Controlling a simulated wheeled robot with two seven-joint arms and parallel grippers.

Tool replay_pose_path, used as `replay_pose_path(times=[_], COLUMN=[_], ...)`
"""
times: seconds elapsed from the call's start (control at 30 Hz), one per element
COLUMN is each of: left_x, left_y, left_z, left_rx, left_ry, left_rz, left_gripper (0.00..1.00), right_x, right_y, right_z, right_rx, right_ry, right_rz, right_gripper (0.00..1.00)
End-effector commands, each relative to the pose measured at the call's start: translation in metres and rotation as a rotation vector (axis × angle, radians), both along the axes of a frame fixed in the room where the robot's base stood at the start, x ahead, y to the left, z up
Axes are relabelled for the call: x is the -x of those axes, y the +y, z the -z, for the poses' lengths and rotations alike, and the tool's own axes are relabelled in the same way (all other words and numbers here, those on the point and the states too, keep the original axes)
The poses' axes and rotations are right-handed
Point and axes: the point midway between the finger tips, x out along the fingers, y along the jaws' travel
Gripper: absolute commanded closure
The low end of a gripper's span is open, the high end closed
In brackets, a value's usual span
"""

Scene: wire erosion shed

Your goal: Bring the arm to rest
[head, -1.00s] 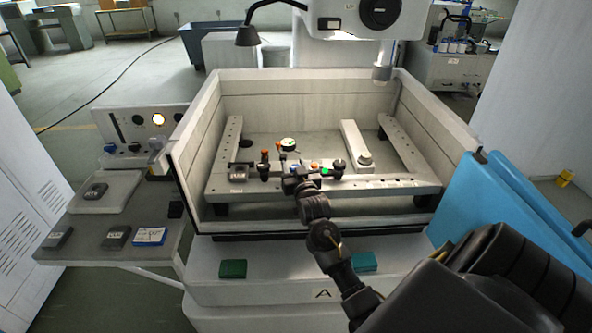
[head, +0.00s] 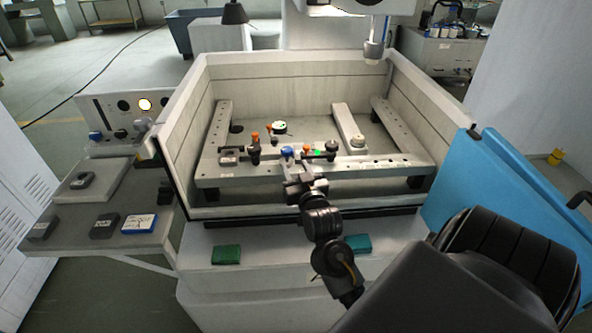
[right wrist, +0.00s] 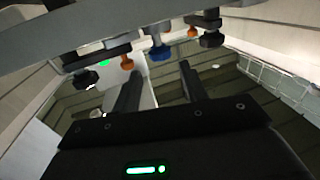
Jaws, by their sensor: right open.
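My right arm comes in from the lower right of the head view. Its gripper (head: 298,178) is over the front rail of the work frame in the tank, just in front of a blue knob (head: 287,152). In the right wrist view the two dark fingers of this gripper (right wrist: 160,74) stand apart with nothing between them. The blue knob (right wrist: 160,53) shows beyond the fingertips, apart from them. My left gripper is not in view.
Orange-topped clamps (head: 255,140) and a dark knob (head: 332,147) stand near the gripper. Tank walls (head: 170,150) surround the frame. A blue panel (head: 500,195) is at right. A side shelf (head: 150,240) at left holds small blocks. A machine head (head: 374,50) hangs above the back.

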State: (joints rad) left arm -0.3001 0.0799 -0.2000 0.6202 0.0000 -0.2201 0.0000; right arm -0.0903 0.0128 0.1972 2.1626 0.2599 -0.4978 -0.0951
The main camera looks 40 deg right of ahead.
Motion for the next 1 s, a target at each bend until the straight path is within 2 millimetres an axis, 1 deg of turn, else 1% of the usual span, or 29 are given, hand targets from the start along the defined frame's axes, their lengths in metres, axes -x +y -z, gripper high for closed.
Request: replay_pose_path(times=[0.27, 0.33, 0.37, 0.47, 0.57, 0.6, 0.67, 0.7, 0.77, 0.8, 0.87, 0.9, 0.97, 1.0], left_x=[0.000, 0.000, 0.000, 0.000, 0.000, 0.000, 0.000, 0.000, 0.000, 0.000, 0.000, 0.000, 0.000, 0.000], left_y=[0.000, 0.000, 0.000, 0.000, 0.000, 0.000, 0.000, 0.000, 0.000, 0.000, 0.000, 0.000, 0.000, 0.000], left_z=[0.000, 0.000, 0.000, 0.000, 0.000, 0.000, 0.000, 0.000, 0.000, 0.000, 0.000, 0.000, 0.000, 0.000], left_rx=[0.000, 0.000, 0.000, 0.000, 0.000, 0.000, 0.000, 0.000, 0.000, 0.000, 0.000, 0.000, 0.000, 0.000], left_ry=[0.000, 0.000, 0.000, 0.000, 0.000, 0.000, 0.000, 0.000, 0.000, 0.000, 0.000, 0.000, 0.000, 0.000], left_rz=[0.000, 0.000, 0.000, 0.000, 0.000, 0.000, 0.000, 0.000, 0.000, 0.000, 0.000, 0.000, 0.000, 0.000], left_gripper=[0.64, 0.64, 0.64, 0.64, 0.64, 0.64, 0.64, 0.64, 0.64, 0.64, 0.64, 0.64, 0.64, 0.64], right_x=[0.000, 0.001, 0.002, 0.012, 0.038, 0.054, 0.080, 0.097, 0.122, 0.137, 0.159, 0.173, 0.193, 0.207], right_y=[0.000, 0.002, 0.004, 0.023, 0.057, 0.073, 0.094, 0.106, 0.121, 0.129, 0.139, 0.145, 0.153, 0.157], right_z=[0.000, 0.003, 0.006, 0.029, 0.070, 0.088, 0.113, 0.125, 0.141, 0.149, 0.159, 0.165, 0.172, 0.176], right_rx=[0.000, -0.002, -0.005, -0.025, -0.060, -0.076, -0.094, -0.103, -0.114, -0.120, -0.126, -0.129, -0.132, -0.133], right_ry=[0.000, 0.011, 0.025, 0.127, 0.323, 0.417, 0.553, 0.633, 0.737, 0.800, 0.884, 0.938, 1.011, 1.059], right_rz=[0.000, -0.006, -0.014, -0.069, -0.166, -0.209, -0.266, -0.297, -0.335, -0.356, -0.383, -0.399, -0.421, -0.434], right_gripper=[0.57, 0.57, 0.57, 0.57, 0.57, 0.57, 0.57, 0.57, 0.57, 0.57, 0.57, 0.57, 0.57, 0.57])
